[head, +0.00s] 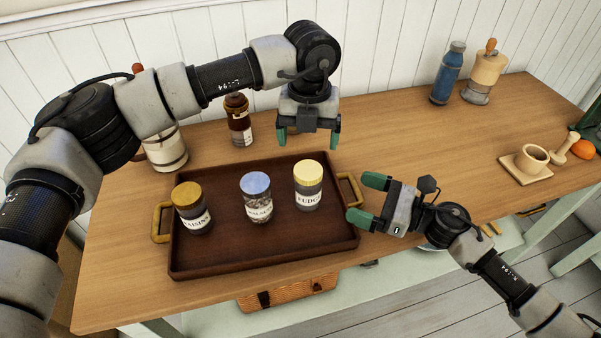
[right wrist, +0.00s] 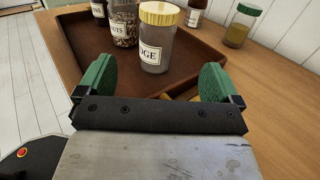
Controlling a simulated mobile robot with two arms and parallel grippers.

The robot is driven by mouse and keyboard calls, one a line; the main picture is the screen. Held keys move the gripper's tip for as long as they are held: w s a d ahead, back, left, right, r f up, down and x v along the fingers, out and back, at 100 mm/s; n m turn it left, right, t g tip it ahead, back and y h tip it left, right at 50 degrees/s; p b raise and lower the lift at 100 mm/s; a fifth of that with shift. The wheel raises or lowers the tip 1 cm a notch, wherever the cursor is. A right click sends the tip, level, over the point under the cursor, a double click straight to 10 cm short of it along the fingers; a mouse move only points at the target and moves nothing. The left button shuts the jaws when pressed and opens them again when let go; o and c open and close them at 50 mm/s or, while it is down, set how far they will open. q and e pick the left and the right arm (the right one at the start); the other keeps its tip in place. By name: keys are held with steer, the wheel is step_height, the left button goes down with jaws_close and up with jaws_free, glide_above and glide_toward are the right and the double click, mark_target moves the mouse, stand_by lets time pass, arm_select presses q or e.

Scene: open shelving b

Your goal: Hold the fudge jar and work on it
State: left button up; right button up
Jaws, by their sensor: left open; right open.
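The fudge jar (head: 308,192), with a pale yellow lid and a white label, stands upright in the right part of a dark brown tray (head: 215,266). In the right wrist view the fudge jar (right wrist: 157,45) stands ahead, between the finger directions. My right gripper (head: 369,200) is open and empty by the tray's right handle, apart from the jar. Its green fingers also show in the right wrist view (right wrist: 150,85). My left gripper (head: 308,138) is open, pointing down behind the tray's back edge, above and behind the jar, touching nothing visible.
A nuts jar (head: 257,198) with a blue lid and a raisins jar (head: 191,210) stand left in the tray. A brown bottle (head: 238,122) and a canister (head: 167,150) stand behind. The table's right middle is clear; a cup (head: 531,158) is further right.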

mark_target(316, 182)
arm_select(q)
steer(key=shift+s+d+r, duration=0.15)
steer(key=shift+s, duration=0.2)
arm_select(e)
steer(key=shift+s+d+r, duration=0.1)
steer(key=shift+s, duration=0.2)
arm_select(q)
steer(key=shift+w, duration=0.15)
arm_select(e)
steer(key=shift+w+a, duration=0.2)
steer(key=shift+a, duration=0.1)
steer(key=x, duration=1)
steer(key=shift+w+a, duration=0.1)
steer(key=shift+a, duration=0.05)
steer(key=shift+c, duration=0.3)
steer(key=c, duration=1.7)
arm_select(q)
steer(key=m, duration=0.4)
arm_select(e)
jaws_close()
arm_select(q)
steer(key=shift+f, duration=4.05)
steer(key=shift+c, duration=0.3)
